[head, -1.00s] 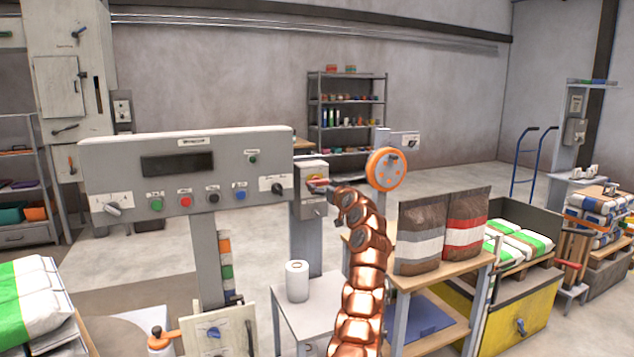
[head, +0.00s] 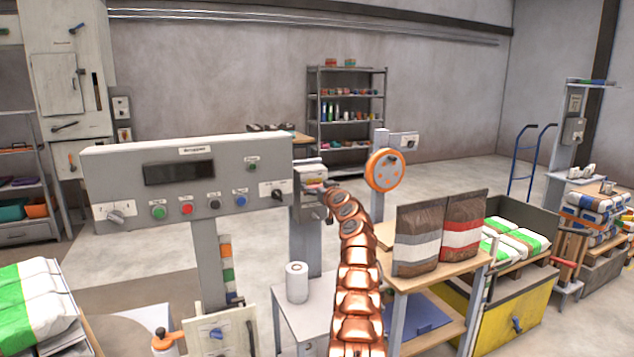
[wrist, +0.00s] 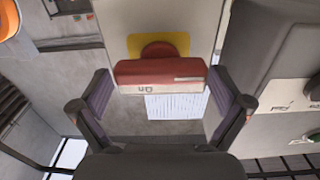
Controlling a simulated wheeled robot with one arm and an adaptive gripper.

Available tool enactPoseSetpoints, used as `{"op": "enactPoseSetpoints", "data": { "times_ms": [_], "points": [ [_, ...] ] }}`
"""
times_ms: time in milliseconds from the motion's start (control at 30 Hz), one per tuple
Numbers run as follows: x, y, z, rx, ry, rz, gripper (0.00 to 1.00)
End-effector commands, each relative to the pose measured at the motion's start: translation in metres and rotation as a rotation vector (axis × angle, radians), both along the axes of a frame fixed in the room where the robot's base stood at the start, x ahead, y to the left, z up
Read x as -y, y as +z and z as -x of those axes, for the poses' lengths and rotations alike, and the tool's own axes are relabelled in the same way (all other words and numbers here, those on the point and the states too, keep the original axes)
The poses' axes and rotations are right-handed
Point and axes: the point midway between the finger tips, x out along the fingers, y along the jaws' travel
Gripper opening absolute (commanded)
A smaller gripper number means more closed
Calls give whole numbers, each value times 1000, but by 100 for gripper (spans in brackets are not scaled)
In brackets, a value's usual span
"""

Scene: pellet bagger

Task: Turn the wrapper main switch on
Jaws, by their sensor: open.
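The main switch is a red bar handle (wrist: 160,74) on a yellow plate (wrist: 135,46), fixed to a grey box (head: 306,206) beside the wrapper panel. The bar lies level across the wrist view, with upside-down lettering on its edge. My gripper (wrist: 160,108) is open, with one finger on each side of the bar's ends. The gaps are narrow, and I cannot tell whether either finger touches. In the head view my gripper (head: 314,188) is small and in front of the box, partly hiding the switch.
The wrapper panel (head: 120,169) with coloured buttons and a small selector stands close on the left. A side table (head: 300,318) with a white roll (head: 297,282) is below. A shelf with two bags (head: 417,240) and an orange wheel (head: 386,170) are to the right.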

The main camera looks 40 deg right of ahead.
Motion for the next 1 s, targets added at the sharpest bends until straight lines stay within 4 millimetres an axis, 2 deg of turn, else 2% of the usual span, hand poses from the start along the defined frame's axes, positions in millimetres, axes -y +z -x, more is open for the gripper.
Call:
{"op": "enactPoseSetpoints", "data": {
  "times_ms": [467, 900, 1000],
  "points": [
    [0, -1, -3, -2, 0, 0, 99],
    [0, -1, -3, -2, 0, -1, 53],
    [0, -1, -3, -3, 0, -2, 53]
  ]
}}
